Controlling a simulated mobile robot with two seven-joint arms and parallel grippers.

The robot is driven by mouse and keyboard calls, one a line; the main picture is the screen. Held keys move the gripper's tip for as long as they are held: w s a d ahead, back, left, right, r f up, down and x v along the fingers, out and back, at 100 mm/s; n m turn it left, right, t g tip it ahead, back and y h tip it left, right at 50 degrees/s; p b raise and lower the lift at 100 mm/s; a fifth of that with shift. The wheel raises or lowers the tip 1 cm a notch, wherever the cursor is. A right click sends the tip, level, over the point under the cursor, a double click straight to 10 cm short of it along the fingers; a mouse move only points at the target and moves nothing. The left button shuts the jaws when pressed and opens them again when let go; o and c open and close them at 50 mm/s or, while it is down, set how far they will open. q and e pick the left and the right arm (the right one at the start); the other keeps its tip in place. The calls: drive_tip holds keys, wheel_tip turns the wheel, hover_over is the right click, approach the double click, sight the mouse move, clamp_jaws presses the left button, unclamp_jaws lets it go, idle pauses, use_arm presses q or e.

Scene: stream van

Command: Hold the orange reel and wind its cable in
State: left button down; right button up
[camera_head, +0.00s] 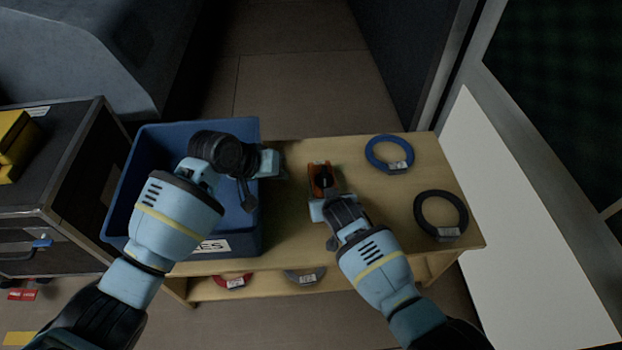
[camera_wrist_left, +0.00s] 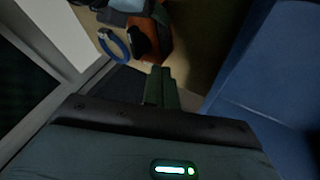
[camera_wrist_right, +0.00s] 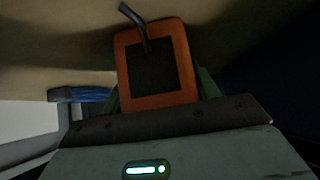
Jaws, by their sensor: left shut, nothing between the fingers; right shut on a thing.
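The orange reel (camera_head: 318,172) is at the middle of the wooden bench, mostly covered by my right gripper (camera_head: 320,192). The right wrist view shows it as an orange frame (camera_wrist_right: 127,70) with a dark centre and a dark crank-like rod (camera_wrist_right: 134,20) sticking out. My right gripper is shut on the reel, its green fingers on both sides. My left gripper (camera_head: 284,164) is shut and empty, left of the reel and apart from it. In the left wrist view its green fingers (camera_wrist_left: 160,86) are together below the reel (camera_wrist_left: 155,48). The cable itself cannot be made out.
A blue bin (camera_head: 252,135) with a white label stands left on the bench, under my left arm. A blue cable ring (camera_head: 371,146) and a black one (camera_head: 417,208) lie at the right. Red (camera_head: 232,282) and grey (camera_head: 304,276) rings lie on the lower shelf.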

sight(320, 184)
use_arm(q)
drive_tip(key=shift+w+d+f, duration=0.35)
drive_tip(key=shift+d+f, duration=0.65)
drive_tip(key=shift+d, duration=0.25)
drive_tip(key=shift+w+d+f, duration=0.35)
drive_tip(key=shift+d+f, duration=0.6)
drive_tip(key=shift+d, duration=0.35)
drive_tip(key=shift+w+d+f, duration=0.35)
drive_tip(key=shift+d+f, duration=0.65)
drive_tip(key=shift+d, duration=0.25)
drive_tip(key=shift+s+d, duration=0.25)
drive_tip(key=shift+d, duration=0.5)
drive_tip(key=shift+w+a, duration=0.15)
drive_tip(key=shift+w+a, duration=0.45)
drive_tip(key=shift+w, duration=0.05)
